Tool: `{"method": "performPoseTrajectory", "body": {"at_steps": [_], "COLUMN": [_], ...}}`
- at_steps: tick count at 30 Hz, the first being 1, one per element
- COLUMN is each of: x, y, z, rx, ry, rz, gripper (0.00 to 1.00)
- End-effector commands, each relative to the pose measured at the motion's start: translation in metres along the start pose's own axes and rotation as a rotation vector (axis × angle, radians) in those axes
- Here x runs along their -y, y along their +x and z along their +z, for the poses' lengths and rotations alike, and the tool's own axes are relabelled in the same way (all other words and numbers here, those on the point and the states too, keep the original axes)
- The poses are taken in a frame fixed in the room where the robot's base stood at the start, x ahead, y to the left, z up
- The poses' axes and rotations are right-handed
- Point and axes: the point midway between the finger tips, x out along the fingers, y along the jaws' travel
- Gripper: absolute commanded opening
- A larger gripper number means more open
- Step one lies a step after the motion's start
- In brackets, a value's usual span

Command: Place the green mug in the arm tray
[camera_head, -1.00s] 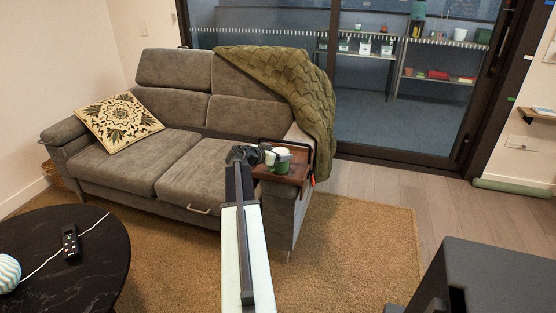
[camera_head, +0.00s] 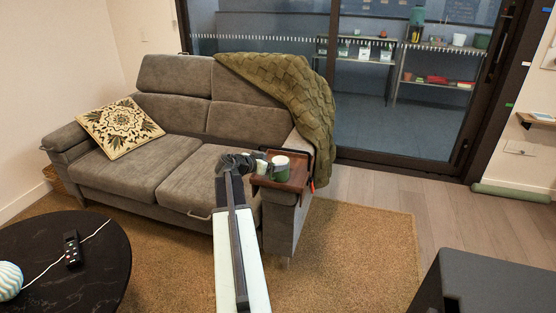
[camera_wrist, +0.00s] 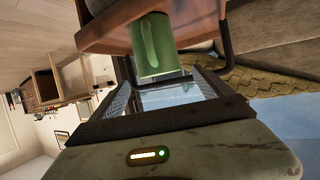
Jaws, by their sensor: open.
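The green mug (camera_head: 281,169) stands upright on the brown wooden arm tray (camera_head: 297,184) over the sofa's right armrest. My gripper (camera_head: 264,167) is just left of the mug in the head view, with its fingers apart. In the wrist view the mug (camera_wrist: 152,48) shows with its handle towards me, beyond the fingertips of my open gripper (camera_wrist: 163,88). The tray (camera_wrist: 105,30) shows beside and above it in that tilted view. Nothing is held between the fingers. The mug's underside is hidden.
The grey sofa (camera_head: 180,168) carries a patterned cushion (camera_head: 119,127) and a green throw (camera_head: 300,90) behind the tray. The rug (camera_head: 350,250) is clear right of the sofa.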

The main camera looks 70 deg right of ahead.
Motion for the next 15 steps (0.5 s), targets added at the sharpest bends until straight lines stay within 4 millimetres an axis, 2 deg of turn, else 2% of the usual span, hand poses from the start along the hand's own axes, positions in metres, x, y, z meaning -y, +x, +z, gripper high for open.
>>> {"method": "performPoseTrajectory", "body": {"at_steps": [1,6,10,15], "x": [-0.002,-0.002,-0.001,-0.001], "y": [-0.019,-0.054,-0.068,-0.072], "z": [-0.004,-0.004,-0.002,0.0], "rx": [0.0,-0.001,0.0,0.0], "ry": [-0.001,-0.001,0.0,0.001], "rz": [-0.002,0.0,0.001,0.002], "gripper": [0.9,0.9,0.9,0.9]}}
